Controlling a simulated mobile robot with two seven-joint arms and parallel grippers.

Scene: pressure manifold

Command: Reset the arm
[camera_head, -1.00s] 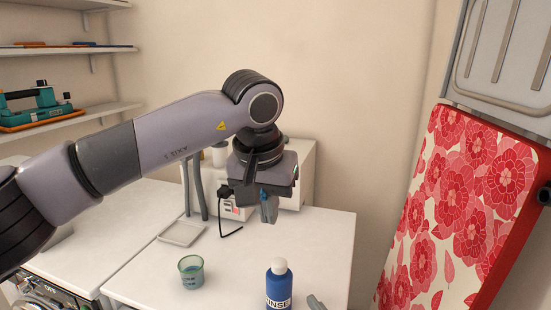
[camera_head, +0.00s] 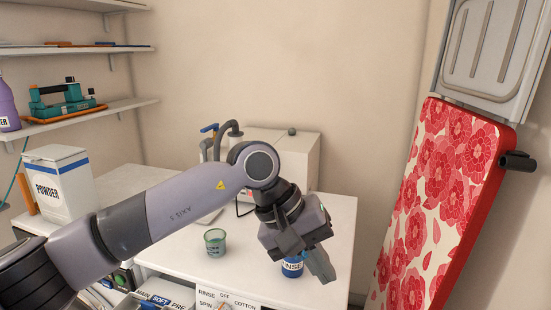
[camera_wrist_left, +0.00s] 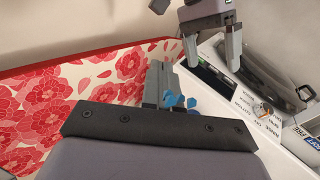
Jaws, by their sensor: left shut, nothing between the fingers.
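A green cup (camera_head: 215,243) stands on the table, left of the left gripper. A white box (camera_head: 300,150) with grey pipes and a blue handle (camera_head: 209,128) is behind my arm. A red floral board (camera_head: 430,200) leans at the right. A POWDER box (camera_head: 60,185) stands at the left.

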